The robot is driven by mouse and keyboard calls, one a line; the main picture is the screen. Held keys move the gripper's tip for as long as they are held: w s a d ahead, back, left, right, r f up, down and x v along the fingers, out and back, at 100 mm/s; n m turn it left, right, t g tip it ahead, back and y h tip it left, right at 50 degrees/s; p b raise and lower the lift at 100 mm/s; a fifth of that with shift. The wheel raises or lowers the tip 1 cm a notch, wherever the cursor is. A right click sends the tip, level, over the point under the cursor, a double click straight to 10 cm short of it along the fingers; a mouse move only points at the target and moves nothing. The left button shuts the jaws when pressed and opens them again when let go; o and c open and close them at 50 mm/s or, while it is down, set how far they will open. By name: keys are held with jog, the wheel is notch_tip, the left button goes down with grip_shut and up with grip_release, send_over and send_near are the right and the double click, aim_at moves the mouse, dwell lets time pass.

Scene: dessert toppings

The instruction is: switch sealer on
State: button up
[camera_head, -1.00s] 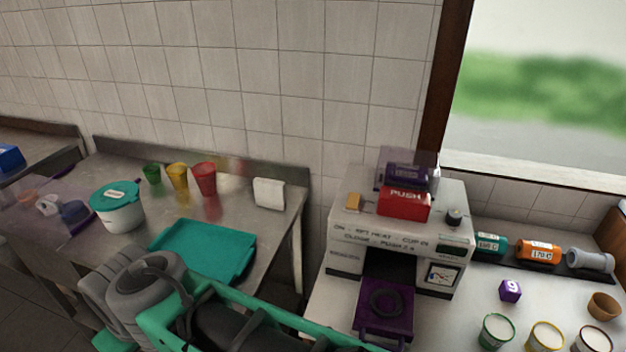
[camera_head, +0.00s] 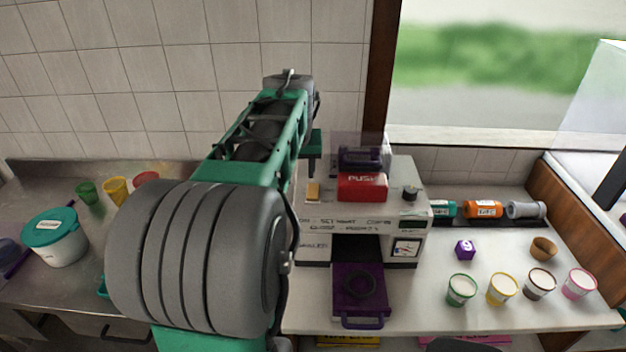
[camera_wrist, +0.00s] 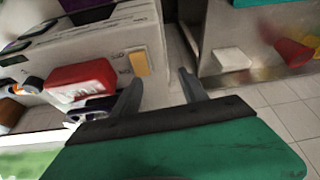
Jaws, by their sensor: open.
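The sealer (camera_head: 409,214) is a white boxy machine on the counter in the head view. A small yellow-orange switch (camera_head: 313,192) sits at the left of its top, beside a red PUSH block (camera_head: 362,187). In the wrist view the switch (camera_wrist: 139,63) lies just beyond the left fingertip, with the red block (camera_wrist: 80,80) further left. My gripper (camera_wrist: 158,78) is open and empty, its fingers apart. It hangs above the sealer's left end, close to the switch but not visibly touching it. Its fingertips are unclear in the head view.
A black knob (camera_head: 410,193) is at the sealer's top right. A purple tray (camera_head: 374,307) with a dark ring sticks out in front. A purple cube (camera_head: 465,249) and several cups stand on the right counter. A lidded tub (camera_head: 57,248) stands on the left table.

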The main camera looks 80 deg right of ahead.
aim_at(313, 186)
jog(key=s, duration=0.1)
jog(key=s+d, duration=0.1)
jog(key=s, duration=0.1)
jog(key=shift+s+d+m, duration=0.1)
jog(key=shift+d+m, duration=0.1)
jog(key=shift+m, duration=0.2)
jog(key=shift+s+d+f, duration=0.1)
jog(key=shift+s+d, duration=0.1)
jog(key=shift+s, duration=0.05)
jog(key=p+x, duration=0.2)
jog(key=x, duration=0.5)
jog(key=shift+d+f, duration=0.1)
jog(key=shift+f, duration=0.05)
jog(key=shift+c, duration=0.3)
grip_shut()
